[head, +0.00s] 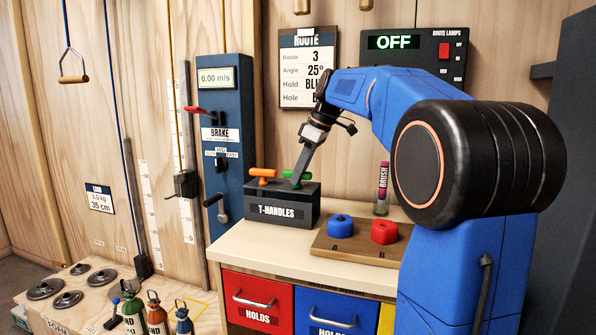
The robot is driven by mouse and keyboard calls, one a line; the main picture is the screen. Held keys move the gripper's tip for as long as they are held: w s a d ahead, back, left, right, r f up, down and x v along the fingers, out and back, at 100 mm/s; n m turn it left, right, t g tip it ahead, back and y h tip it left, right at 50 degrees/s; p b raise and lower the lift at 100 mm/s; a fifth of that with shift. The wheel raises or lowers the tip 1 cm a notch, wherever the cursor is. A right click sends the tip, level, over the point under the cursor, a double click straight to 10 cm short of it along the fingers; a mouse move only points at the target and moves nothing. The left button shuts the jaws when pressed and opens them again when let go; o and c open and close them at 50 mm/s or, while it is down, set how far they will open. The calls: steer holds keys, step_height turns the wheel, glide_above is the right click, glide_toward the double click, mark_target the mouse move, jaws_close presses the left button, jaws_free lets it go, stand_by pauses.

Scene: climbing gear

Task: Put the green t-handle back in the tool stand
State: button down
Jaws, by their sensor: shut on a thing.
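The tool stand (268,211) is a dark box labelled T-HANDLES, standing on the pale bench top. The green t-handle (304,176) is at the right part of the stand's top, and its grip shows on both sides of my fingers. My gripper (297,180) points down and is shut on the green t-handle. The shaft of the green t-handle is hidden, so I cannot tell how deep it sits in the stand. An orange t-handle (263,173) stands upright in the left part of the stand.
A wooden board (335,246) with a blue hold (340,226) and a red hold (384,232) lies right of the stand. The blue brake panel (227,140) rises to the left. The bench top before the stand is clear.

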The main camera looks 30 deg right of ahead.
steer(key=c, duration=1.5)
jaws_free()
steer(key=shift+c, duration=0.2)
steer(key=v, duration=1.7)
steer(key=shift+r, duration=0.2)
steer(key=shift+s, duration=0.15)
